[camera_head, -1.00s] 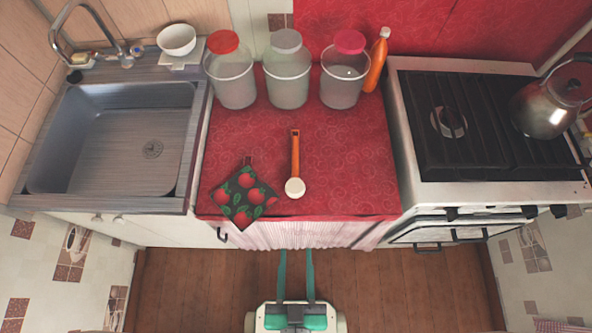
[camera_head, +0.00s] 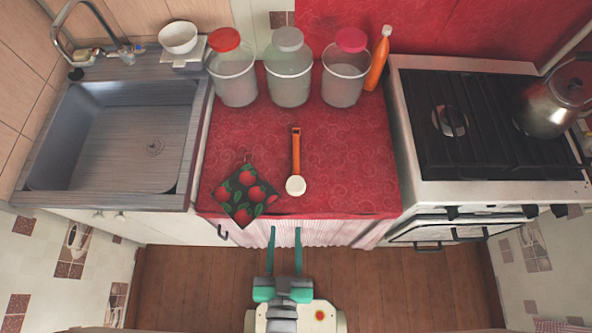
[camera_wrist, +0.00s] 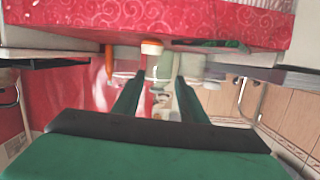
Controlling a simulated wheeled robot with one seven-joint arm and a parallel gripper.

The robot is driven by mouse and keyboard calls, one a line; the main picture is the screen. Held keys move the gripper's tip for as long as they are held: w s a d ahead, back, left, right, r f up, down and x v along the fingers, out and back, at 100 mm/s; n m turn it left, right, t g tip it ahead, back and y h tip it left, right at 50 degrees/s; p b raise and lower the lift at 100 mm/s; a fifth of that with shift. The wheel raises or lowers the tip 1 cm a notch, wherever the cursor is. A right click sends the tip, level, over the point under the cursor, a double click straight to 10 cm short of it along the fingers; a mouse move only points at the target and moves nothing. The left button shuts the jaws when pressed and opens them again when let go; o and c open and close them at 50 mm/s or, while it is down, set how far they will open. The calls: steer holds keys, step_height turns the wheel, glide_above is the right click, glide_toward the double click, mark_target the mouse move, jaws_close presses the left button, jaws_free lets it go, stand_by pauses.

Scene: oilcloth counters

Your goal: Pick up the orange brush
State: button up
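The orange brush (camera_head: 296,153) lies on the red counter (camera_head: 350,165), its handle pointing to the back and its round white head near the front edge. In the wrist view its white head (camera_wrist: 152,48) shows at the counter edge, and the picture is upside down. My gripper (camera_head: 285,232) is open and empty, in front of the counter's front edge and apart from the brush. Its two fingers also show spread in the wrist view (camera_wrist: 160,88).
A dark pot holder with red fruit (camera_head: 245,195) lies left of the brush. Three lidded jars (camera_head: 288,85) and an orange bottle (camera_head: 377,62) stand at the back. A sink (camera_head: 110,140) is left, a stove with a kettle (camera_head: 550,108) right. Counter right of the brush is clear.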

steer(key=shift+t+y, duration=0.5)
steer(key=shift+y, duration=0.2)
steer(key=w+a, duration=0.2)
steer(key=w, duration=0.2)
steer(key=w+a+r, duration=0.1)
steer(key=w+a, duration=0.1)
steer(key=w, duration=0.1)
steer(key=w+a+r, duration=0.1)
steer(key=w+a, duration=0.1)
steer(key=w, duration=0.2)
steer(key=shift+w+a, duration=0.2)
steer(key=shift+w, duration=0.1)
steer(key=w+a+r+n+g+y, duration=0.6)
steer(key=w+a+r+n+y, duration=0.7)
steer(key=w+a+r+n, duration=0.65)
steer(key=n+g+h, duration=1.1)
steer(key=n+h, duration=0.3)
steer(key=n, duration=0.3)
glide_above(296, 161)
step_height(296, 161, down, 16)
steer(key=f, duration=0.4)
steer(key=shift+s+d+f, duration=0.2)
steer(key=shift+d, duration=0.05)
steer(key=shift+w+a+f, duration=0.15)
steer(key=shift+f, duration=0.45)
steer(key=shift+w+a+f, duration=0.1)
steer(key=shift+a+f, duration=0.05)
steer(key=shift+f, duration=2.2)
jaws_close()
